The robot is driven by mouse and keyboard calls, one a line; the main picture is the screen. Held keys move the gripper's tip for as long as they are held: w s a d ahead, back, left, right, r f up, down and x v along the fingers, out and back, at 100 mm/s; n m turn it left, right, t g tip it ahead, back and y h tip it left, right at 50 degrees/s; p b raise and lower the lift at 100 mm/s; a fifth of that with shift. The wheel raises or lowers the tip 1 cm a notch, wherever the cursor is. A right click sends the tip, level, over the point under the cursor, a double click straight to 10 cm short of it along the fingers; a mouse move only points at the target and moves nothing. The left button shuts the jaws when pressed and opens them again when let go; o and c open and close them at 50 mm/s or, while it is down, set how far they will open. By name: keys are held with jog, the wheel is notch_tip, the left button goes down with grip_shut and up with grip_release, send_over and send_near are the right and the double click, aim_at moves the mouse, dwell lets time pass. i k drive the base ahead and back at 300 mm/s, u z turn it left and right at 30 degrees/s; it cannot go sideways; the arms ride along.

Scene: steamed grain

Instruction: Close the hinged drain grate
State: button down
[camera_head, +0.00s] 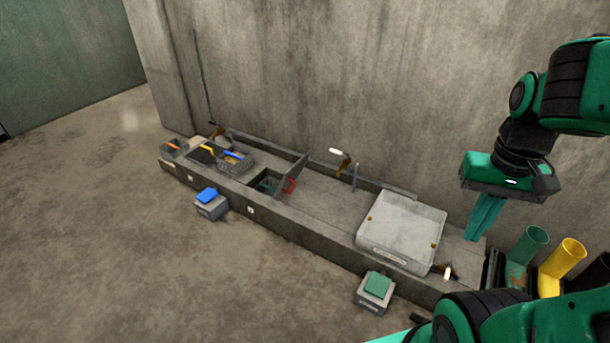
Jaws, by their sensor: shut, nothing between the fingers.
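A dark grate panel (297,169) stands raised, close to upright, at the right side of a square opening (264,185) in the long concrete ledge. I take it for the hinged drain grate. A small red part (290,185) shows at its lower front; its exact form is too small to tell. Something green lies inside the opening. My gripper (480,233) hangs at the right, fingers pointing down and shut, with nothing held. It is well to the right of the grate, beyond the large pale cover. The hinge itself is not clear.
Bins with coloured handles (233,158) stand left of the opening. Blue-topped (208,197) and green-topped (376,287) boxes stand on the floor in front. Coloured tubes (563,260) stand at right.

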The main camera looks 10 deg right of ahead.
aim_at(292, 174)
jog(key=k, duration=0.95)
jog(key=u, duration=0.35)
jog(key=i, duration=2.05)
jog(key=z, duration=0.65)
